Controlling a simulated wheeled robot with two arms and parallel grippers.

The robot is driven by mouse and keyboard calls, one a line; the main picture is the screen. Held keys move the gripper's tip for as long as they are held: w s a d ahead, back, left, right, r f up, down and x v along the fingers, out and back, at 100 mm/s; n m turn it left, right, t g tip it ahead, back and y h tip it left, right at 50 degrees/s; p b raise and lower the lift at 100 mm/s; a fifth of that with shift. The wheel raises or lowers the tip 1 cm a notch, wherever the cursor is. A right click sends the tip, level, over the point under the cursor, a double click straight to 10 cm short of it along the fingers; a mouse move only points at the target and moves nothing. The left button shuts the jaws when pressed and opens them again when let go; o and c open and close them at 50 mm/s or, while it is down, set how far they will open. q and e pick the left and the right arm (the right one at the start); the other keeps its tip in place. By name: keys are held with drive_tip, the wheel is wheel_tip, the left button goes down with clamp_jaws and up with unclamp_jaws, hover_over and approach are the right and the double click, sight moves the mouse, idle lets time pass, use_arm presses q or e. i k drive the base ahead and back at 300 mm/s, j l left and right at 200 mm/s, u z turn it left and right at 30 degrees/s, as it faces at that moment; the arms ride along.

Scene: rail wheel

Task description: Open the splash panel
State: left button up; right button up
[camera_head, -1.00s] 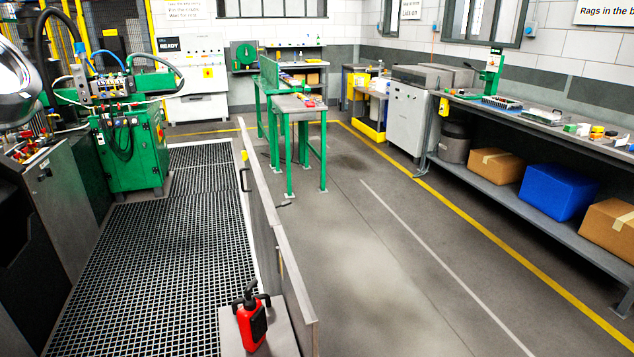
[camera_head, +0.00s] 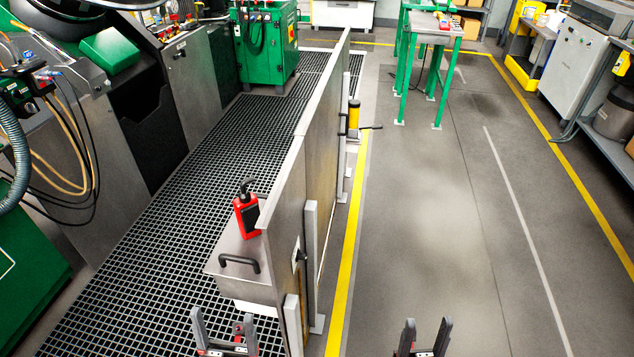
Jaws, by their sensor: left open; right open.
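The splash panel (camera_head: 322,150) looks like the long, upright grey metal wall that runs away from me through the middle of the view. A black handle (camera_head: 302,256) shows at its near end, and another dark handle (camera_head: 343,125) is further along its right face. My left gripper (camera_head: 224,322) is open and empty at the bottom edge, left of the panel's near end. My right gripper (camera_head: 427,328) is open and empty at the bottom, right of the panel over the floor. Neither gripper touches the panel.
A red bottle (camera_head: 246,216) stands on a metal ledge with a black handle (camera_head: 240,264), left of the panel. A grating (camera_head: 170,215) lies beyond. The floor (camera_head: 430,200) on the right is clear.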

sight(319, 125)
drive_tip(key=k+l+u, duration=0.2)
drive_tip(key=l, duration=0.55)
drive_tip(key=i+l+u, duration=0.2)
drive_tip(key=i+l, duration=0.5)
drive_tip(key=i+l+u, duration=0.2)
drive_tip(key=i+l, duration=0.6)
drive_tip(key=i+l+u, duration=0.3)
drive_tip(key=i+l, duration=1.1)
drive_tip(key=l, duration=0.05)
